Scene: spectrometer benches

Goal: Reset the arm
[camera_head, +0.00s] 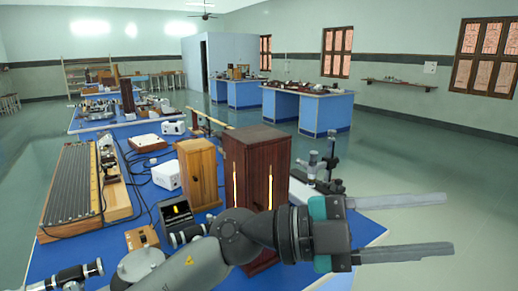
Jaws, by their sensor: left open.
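My left arm (205,262) reaches in from the bottom left across the front of the blue bench. Its gripper (425,227) points to the right, with two long grey fingers apart and nothing between them. The fingers extend past the bench's right edge, over the floor. The gripper's body is in front of the lower part of a dark wooden cabinet (257,165) and hides some of the bench corner. My right gripper is not in view.
The blue bench (100,250) holds a lighter wooden box (199,172), a white box (166,175), a long grooved instrument (75,185) and a metal stand (329,160) near the gripper. More blue benches (307,112) stand behind. Open floor (440,180) lies to the right.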

